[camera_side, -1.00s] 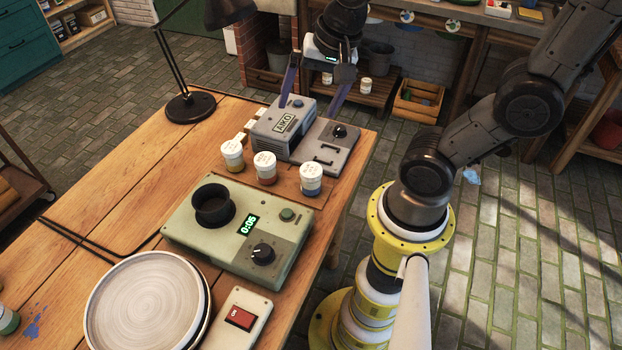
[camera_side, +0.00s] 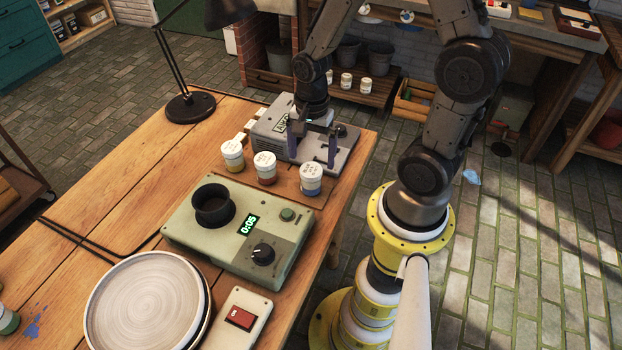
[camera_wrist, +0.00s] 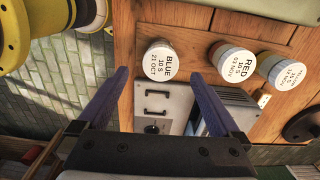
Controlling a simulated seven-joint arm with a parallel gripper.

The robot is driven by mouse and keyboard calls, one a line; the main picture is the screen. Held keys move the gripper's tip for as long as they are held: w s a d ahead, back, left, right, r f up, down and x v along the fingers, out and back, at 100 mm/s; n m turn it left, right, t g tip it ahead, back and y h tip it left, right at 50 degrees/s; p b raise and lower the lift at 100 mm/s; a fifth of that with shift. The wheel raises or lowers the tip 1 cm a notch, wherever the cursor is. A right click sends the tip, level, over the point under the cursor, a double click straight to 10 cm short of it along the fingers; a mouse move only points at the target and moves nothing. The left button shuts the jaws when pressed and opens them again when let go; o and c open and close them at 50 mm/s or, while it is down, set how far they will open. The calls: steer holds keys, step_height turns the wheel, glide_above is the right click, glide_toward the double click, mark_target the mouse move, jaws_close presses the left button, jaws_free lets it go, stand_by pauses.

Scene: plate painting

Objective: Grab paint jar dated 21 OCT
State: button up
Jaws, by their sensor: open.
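The paint jar dated 21 OCT (camera_wrist: 160,62) has a white lid reading BLUE, 10 S, 21 OCT in the wrist view. In the side view this blue jar (camera_side: 311,180) stands upright at the right end of a row of three. The RED jar (camera_wrist: 234,64), dated 03 NOV, stands beside it; it is the middle jar (camera_side: 265,168) in the side view. The YELLOW jar (camera_wrist: 283,72) is at the far end, left in the side view (camera_side: 232,156). My gripper (camera_wrist: 162,78) is open and empty. It hangs above the grey device, just behind the blue jar.
The grey device (camera_side: 345,158) lies under my gripper. A green timer box (camera_side: 190,235) with a dark cup stands in front of the jars. A round plate (camera_side: 145,305) is at the front.

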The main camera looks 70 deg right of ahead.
mark_target(311, 169)
steer(key=shift+a+f, duration=0.15)
steer(key=shift+f, duration=2.65)
steer(key=c, duration=1.5)
steer(key=shift+c, duration=0.2)
steer(key=shift+r, duration=0.1)
steer(key=shift+r, duration=0.5)
step_height(311, 169, up, 3)
steer(key=shift+f, duration=0.2)
steer(key=s+a+r, duration=0.3)
steer(key=s+r, duration=0.6)
steer(key=s, duration=0.4)
steer(key=shift+s+a+r, duration=0.15)
steer(key=shift+s, duration=0.15)
